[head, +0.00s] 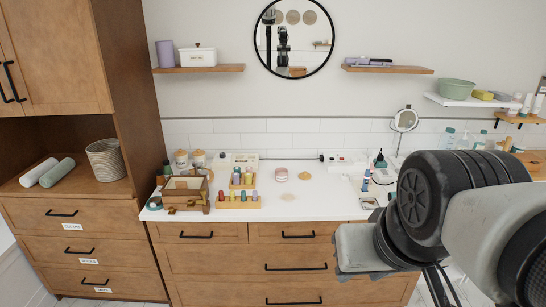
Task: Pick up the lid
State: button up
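A small flat tan disc (288,196) lies on the white counter near its front edge, and it may be the lid. Just behind it stands a low pinkish round container (281,174); I cannot tell whether it is covered. Two jars with wooden-looking tops (198,158) stand at the back left of the counter. My arm fills the lower right of the head view, well to the right of the disc and apart from it. Its fingertips cannot be made out clearly, and nothing is seen held.
A wooden box (186,190) and racks of coloured bottles (238,200) occupy the counter's left. A round mirror on a stand (404,122) and small bottles (366,180) stand to the right. The counter around the disc is mostly clear. Wall shelves (388,69) hang above.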

aim_at(305, 175)
jog(key=i+l, duration=0.1)
jog(key=i, duration=0.85)
jog(key=i+l, duration=0.15)
jog(key=i, duration=0.75)
